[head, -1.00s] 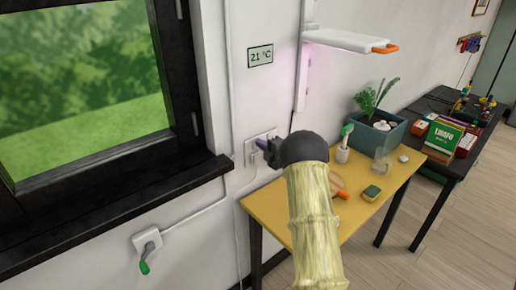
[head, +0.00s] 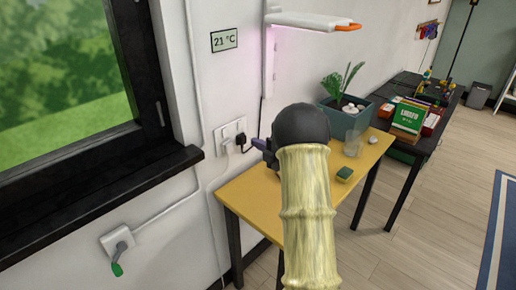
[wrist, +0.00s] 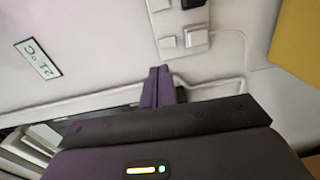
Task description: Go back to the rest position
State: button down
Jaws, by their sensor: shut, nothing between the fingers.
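My gripper (head: 258,144) is at the end of my raised arm, above the yellow table (head: 241,198) and near the wall. In the wrist view my gripper (wrist: 157,72) shows two purple fingers pressed together with nothing between them. In the head view my arm hides part of the table top. A white wall outlet (head: 230,136) with a black plug (head: 241,139) sits just left of the gripper. The outlet also shows in the wrist view (wrist: 182,42), beyond the fingertips. I cannot tell whether the fingers touch anything, but they look apart from the outlet.
A potted plant (head: 345,120), a clear glass (head: 353,144) and a sponge (head: 344,173) stand on the table's right part. A lamp (head: 312,21) hangs above. A dark table (head: 424,145) with boxes stands behind.

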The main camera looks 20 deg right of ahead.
jog(key=shift+s, duration=0.45)
jog(key=s+a+m+g+h+p, duration=0.2)
jog(key=s+a+m+g, duration=0.2)
jog(key=s+m, duration=0.3)
jog(key=s+a+m+g+h+p, duration=0.2)
jog(key=s+a+m+g, duration=0.3)
jog(key=s, duration=0.8)
jog(key=s+a+m+g+h+p, duration=0.2)
jog(key=s+a+m+g+p, duration=0.1)
jog(key=s+a+m, duration=0.5)
jog(key=s+m+g, duration=0.1)
jog(key=s+m, duration=0.1)
jog(key=shift+s+m+g+h, duration=0.25)
jog(key=shift+m+g+h, duration=0.05)
jog(key=shift+g, duration=0.1)
